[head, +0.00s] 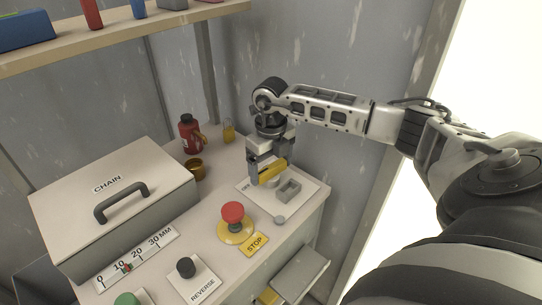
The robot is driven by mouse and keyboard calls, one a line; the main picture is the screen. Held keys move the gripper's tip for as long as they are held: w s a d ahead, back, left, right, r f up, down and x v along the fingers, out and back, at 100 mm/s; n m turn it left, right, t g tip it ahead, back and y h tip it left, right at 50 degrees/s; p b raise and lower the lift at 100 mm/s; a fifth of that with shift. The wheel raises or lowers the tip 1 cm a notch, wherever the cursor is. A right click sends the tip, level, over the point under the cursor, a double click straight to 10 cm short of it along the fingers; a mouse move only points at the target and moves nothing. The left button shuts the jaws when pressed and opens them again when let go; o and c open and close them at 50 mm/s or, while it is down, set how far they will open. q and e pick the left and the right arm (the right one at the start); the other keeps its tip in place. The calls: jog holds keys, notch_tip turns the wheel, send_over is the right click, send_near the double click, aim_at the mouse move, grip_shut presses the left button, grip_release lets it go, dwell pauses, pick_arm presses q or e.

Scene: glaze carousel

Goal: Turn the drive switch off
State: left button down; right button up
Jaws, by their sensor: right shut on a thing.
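The drive switch is a pale plate (300,198) at the back right corner of the bench, with an "OFF" label at its left side. A yellow switch handle (273,172) rises from it. My right gripper (265,173) points down over the plate and is shut on the yellow handle. The fingers partly hide the handle and the plate behind it. My left gripper is not in view.
A red stop button (233,213) on a yellow base stands in front of the plate, near the yellow STOP sign (255,244). A CHAIN box (115,200) fills the left. A red flask (191,134) and brown cup (195,170) stand behind. An open drawer (300,276) juts out at the front.

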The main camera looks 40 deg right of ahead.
aim_at(271, 166)
jog(key=o, duration=0.8)
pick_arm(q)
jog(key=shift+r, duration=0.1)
pick_arm(e)
jog(key=shift+r, duration=0.15)
jog(key=shift+r+p, duration=0.4)
jog(key=shift+p, duration=0.05)
notch_tip(271, 166, up, 8)
jog(key=p, duration=0.5)
jog(key=shift+f+p, duration=0.2)
jog(key=shift+p, duration=0.2)
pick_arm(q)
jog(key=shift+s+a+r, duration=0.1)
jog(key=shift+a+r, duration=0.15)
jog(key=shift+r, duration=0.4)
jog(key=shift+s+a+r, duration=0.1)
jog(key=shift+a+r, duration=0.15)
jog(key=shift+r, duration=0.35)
pick_arm(e)
jog(key=shift+r, duration=3.7)
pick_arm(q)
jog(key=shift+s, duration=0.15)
pick_arm(e)
jog(key=shift+s, duration=0.1)
